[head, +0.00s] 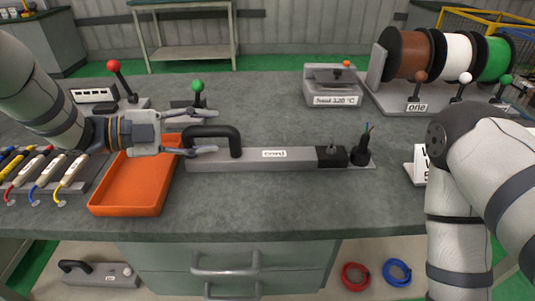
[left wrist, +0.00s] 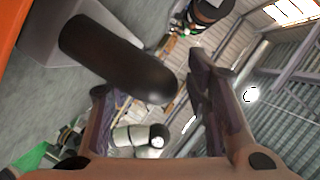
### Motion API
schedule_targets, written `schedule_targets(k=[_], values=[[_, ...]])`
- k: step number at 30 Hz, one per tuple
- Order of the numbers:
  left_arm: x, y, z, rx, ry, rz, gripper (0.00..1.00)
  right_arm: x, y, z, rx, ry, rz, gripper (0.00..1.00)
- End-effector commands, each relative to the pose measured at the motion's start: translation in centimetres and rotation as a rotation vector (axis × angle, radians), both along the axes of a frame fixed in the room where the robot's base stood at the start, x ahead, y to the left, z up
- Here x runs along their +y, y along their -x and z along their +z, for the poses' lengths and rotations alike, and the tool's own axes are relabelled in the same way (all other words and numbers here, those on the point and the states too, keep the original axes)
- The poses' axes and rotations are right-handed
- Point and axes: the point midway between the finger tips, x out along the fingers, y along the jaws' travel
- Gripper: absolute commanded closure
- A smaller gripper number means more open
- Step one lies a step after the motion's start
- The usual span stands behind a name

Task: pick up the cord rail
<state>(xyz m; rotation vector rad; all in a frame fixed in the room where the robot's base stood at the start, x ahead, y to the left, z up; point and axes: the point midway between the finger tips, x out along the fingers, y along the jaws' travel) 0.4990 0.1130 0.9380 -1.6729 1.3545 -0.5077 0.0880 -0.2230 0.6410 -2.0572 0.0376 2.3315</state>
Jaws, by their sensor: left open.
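The cord rail (head: 238,159) is a long grey bar labelled "cord" lying on the bench. A black arched handle (head: 222,131) stands at its left end, and a black block sits at its right end. My left gripper (head: 207,131) reaches in from the left, open, with its fingers around the left side of the handle. In the left wrist view the dark handle (left wrist: 118,60) fills the space in front of the open fingers (left wrist: 150,95). Whether they touch it cannot be told. My right arm stands at the right; its gripper is out of view.
An orange tray (head: 128,190) lies beneath my left gripper. Red (head: 115,68) and green (head: 197,87) knobbed levers stand behind it. A grey device (head: 331,88) and wire spools (head: 457,55) are at the back. The bench front is clear. Another handled bar (head: 102,272) lies below.

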Motion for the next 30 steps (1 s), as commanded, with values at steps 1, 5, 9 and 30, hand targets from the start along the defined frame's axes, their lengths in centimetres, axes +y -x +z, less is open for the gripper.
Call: schedule_targets(k=[1,5,9,30], values=[[0.1,0.0,0.1,0.0,0.0,0.001,0.55,0.0,0.0,0.0,-0.001,0.0,0.0,0.67],[0.1,0.0,0.1,0.0,0.0,0.001,0.67,0.0,0.0,0.0,-0.001,0.0,0.0,0.67],[0.1,0.0,0.1,0.0,0.0,0.001,0.98,0.0,0.0,0.0,-0.001,0.0,0.0,0.67],[0.1,0.0,7.0,-0.008,0.002,0.001,1.0,0.0,0.0,0.0,-0.002,0.0,0.0,0.67]])
